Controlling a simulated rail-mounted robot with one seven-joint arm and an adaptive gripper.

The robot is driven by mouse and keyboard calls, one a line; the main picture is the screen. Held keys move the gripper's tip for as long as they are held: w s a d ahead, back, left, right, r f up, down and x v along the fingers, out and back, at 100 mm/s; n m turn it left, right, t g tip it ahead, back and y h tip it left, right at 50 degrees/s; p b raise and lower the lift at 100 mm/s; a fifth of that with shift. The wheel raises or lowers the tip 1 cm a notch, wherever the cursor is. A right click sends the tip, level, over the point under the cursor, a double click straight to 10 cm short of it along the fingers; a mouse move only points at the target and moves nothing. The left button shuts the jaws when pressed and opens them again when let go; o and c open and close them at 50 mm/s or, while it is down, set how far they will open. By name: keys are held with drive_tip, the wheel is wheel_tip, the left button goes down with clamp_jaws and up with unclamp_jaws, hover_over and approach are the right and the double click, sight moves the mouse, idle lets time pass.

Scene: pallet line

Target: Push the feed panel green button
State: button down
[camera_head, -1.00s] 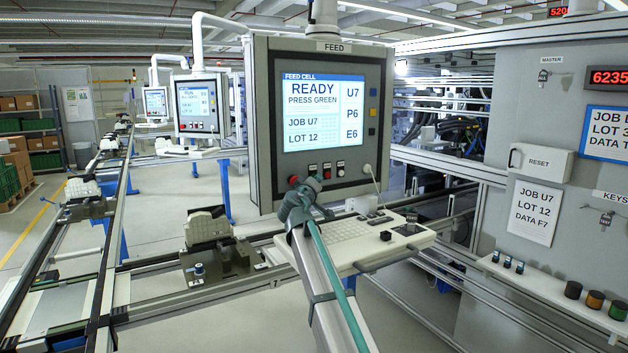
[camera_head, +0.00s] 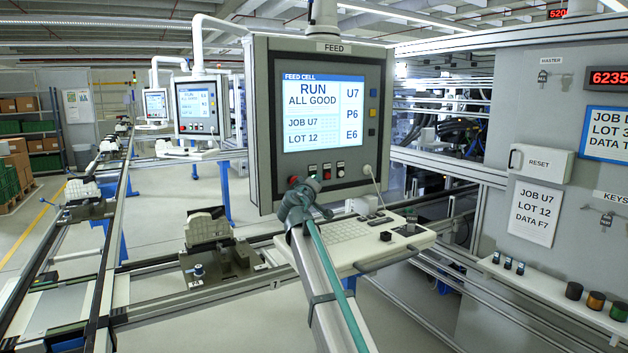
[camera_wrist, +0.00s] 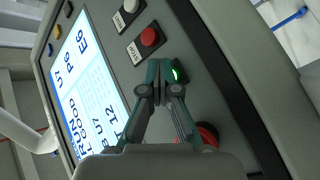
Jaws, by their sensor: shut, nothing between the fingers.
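The feed panel (camera_head: 262,120) stands upright in the middle of the head view, its screen (camera_head: 323,112) reading RUN, ALL GOOD. The green button (camera_wrist: 178,73) is lit in the wrist view, right beside my fingertips; whether they touch it I cannot tell. In the head view my arm hides the green button. My gripper (camera_wrist: 154,70) is shut and empty, its tips at the panel face. A red button (camera_wrist: 149,37) and a white button (camera_wrist: 130,6) sit above it in the wrist view. A larger red knob (camera_wrist: 207,134) is partly hidden behind my right finger.
A keyboard shelf (camera_head: 352,252) juts out below the panel. A rail line with fixtures (camera_head: 208,232) runs at left.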

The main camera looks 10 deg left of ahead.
drive_tip(key=shift+s+d+f, duration=0.1)
drive_tip(key=shift+s+d, duration=0.4)
drive_tip(key=shift+s, duration=0.05)
drive_tip(key=s+d+b, duration=0.1)
drive_tip(key=s+d, duration=0.2)
drive_tip(key=shift+s+d, duration=0.25)
drive_tip(key=shift+s, duration=0.05)
idle(0.3)
idle(0.5)
